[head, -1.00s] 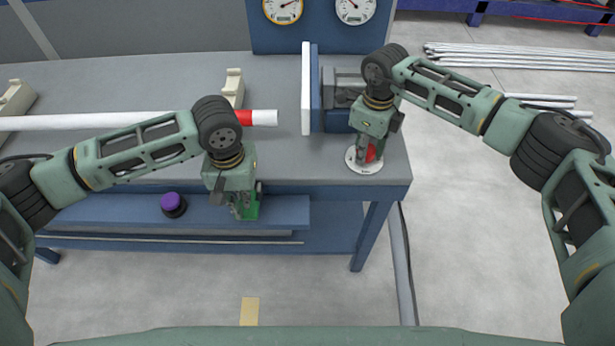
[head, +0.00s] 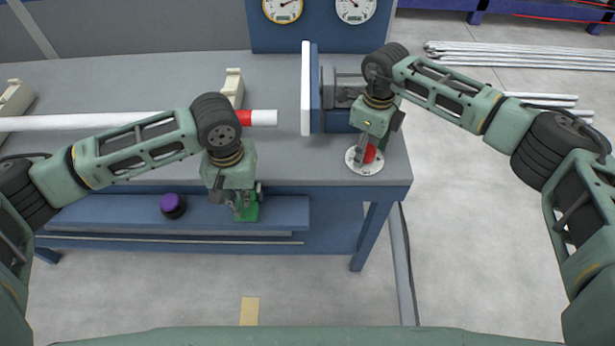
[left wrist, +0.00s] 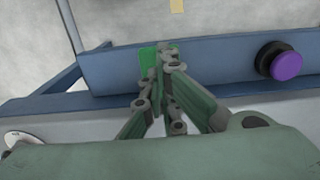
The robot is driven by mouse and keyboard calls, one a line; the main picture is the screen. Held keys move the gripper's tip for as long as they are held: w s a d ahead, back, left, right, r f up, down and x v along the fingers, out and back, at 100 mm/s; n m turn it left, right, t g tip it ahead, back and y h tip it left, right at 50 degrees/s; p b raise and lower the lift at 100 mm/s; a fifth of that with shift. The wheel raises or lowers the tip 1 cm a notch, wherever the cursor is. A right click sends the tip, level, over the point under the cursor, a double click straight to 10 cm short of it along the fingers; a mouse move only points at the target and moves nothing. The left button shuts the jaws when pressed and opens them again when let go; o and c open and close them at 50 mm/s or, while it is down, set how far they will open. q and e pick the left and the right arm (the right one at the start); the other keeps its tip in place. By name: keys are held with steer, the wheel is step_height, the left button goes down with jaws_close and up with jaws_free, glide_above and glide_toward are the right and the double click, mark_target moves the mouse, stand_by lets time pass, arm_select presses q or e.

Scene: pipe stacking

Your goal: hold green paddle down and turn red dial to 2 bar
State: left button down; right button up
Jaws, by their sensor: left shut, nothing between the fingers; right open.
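The green paddle (head: 246,212) sits on the blue lower ledge at the bench front. My left gripper (head: 242,214) is shut with nothing between its fingers, its tips over the paddle. In the left wrist view the closed fingertips (left wrist: 168,52) overlap the green paddle (left wrist: 148,58); whether they press it down I cannot tell. The red dial (head: 369,154) sits on a round white scale plate (head: 364,168) at the bench's right front corner. My right gripper (head: 360,160) is open at the dial and partly hides it. The scale marks are too small to read.
A purple button (head: 173,204) sits on the ledge left of the paddle. A clamp-like blue and white fixture (head: 316,100) stands behind the dial. Two gauges (head: 283,8) (head: 354,8) are at the back.

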mark_target(367, 148)
steer(key=shift+s+r, duration=0.1)
steer(key=shift+r, duration=1.85)
steer(key=m, duration=0.8)
steer(key=shift+m, duration=0.3)
steer(key=m, duration=0.8)
steer(key=shift+m, duration=0.3)
steer(key=shift+f, duration=0.1)
steer(key=shift+s+f, duration=0.2)
steer(key=shift+f, duration=1.6)
